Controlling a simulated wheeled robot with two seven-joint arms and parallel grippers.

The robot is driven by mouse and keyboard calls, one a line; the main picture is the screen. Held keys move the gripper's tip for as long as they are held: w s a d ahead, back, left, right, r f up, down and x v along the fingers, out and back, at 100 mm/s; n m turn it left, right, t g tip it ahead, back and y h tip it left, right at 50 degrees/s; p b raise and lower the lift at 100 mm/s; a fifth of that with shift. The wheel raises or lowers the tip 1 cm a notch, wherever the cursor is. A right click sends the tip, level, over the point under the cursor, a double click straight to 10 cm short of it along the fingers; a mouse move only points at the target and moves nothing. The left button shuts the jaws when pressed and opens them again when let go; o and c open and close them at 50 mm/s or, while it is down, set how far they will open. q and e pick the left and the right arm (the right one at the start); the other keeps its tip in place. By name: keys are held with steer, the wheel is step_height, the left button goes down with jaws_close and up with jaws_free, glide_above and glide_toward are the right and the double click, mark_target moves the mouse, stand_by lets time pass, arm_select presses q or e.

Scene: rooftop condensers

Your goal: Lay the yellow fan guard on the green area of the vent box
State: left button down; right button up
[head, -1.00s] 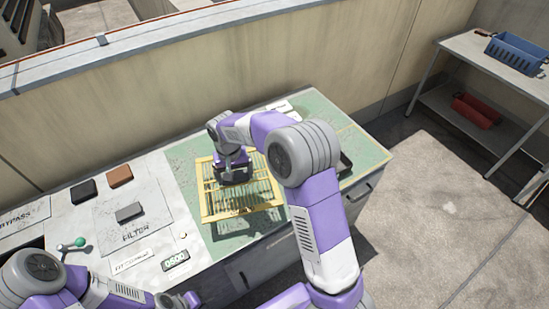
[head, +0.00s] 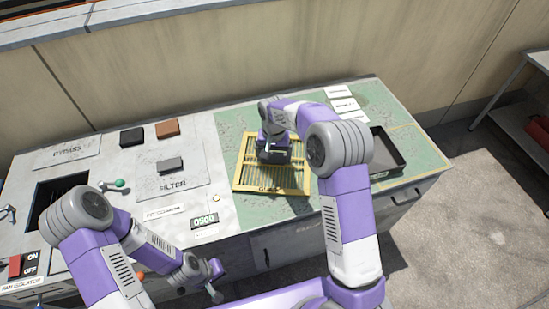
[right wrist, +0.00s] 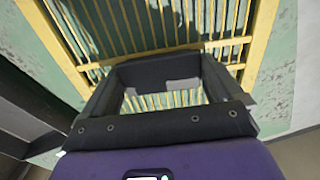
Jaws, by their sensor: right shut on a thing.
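The yellow fan guard (head: 243,185), a slatted rectangular frame, is over the green area (head: 228,128) of the vent box, near its left side. It looks level and very close to the green surface; I cannot tell whether it rests fully on it. My right gripper (head: 273,157) is shut on the guard from above and hides part of its middle. In the right wrist view, yellow slats (right wrist: 150,25) show beyond and between the dark fingers (right wrist: 165,95). My left gripper (head: 213,288) is low at the front of the box, away from the guard; its jaws are unclear.
A black tray (head: 412,150) stands on the green area's right side, with white labels (head: 345,104) behind. The grey left part holds a black block (head: 132,136), a brown block (head: 167,128), a grey block on the filter panel (head: 170,165) and a green-knobbed lever (head: 119,183). A wall rises behind.

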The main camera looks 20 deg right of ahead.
mark_target(274, 157)
steer(key=shift+f, duration=0.4)
steer(key=shift+f, duration=0.15)
steer(key=o, duration=1)
step_height(274, 157, up, 12)
steer(key=p, duration=0.3)
steer(key=shift+p, duration=0.3)
